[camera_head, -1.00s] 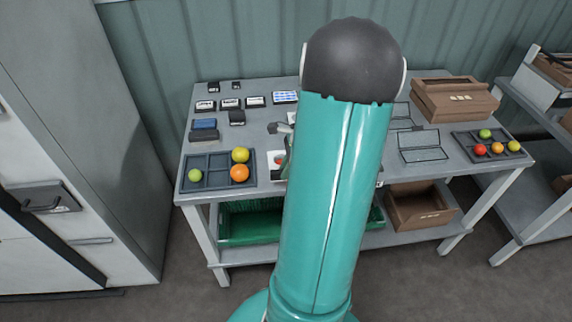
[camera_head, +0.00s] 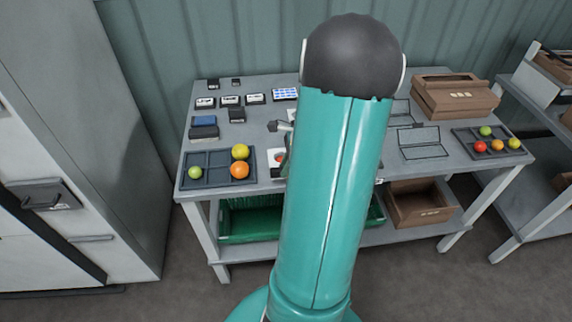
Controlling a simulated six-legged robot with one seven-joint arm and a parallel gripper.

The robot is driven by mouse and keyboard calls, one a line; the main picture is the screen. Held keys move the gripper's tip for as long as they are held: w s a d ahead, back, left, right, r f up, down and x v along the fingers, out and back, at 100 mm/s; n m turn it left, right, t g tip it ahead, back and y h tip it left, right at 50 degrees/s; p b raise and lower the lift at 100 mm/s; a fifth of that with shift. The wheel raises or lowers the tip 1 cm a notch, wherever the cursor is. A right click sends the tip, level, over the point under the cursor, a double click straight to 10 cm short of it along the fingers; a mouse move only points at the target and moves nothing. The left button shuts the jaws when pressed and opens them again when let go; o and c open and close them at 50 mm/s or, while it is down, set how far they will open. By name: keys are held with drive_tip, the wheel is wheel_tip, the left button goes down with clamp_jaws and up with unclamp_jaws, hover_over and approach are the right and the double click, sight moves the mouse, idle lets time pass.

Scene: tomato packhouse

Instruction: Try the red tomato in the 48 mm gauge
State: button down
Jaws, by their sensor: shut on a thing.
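My own teal arm with its dark round joint fills the middle of the view and hides my gripper and whatever is in it. A small red spot on a white patch (camera_head: 277,156) shows just left of the arm, mostly covered; I cannot tell whether it is the red tomato. A red tomato (camera_head: 479,147) lies in the right tray (camera_head: 462,138). The 48 mm gauge cannot be made out. A small grey device (camera_head: 281,127) stands on the table, partly behind the arm.
The left tray (camera_head: 204,178) holds a green (camera_head: 195,172), a yellow (camera_head: 240,152) and an orange tomato (camera_head: 239,170). Small labelled blocks (camera_head: 230,99) stand behind it. A cardboard box (camera_head: 455,96) is at the back right. A green crate (camera_head: 245,230) sits on the lower shelf.

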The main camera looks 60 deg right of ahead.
drive_tip(key=shift+f, duration=0.8)
drive_tip(key=shift+r, duration=0.1)
idle(0.9)
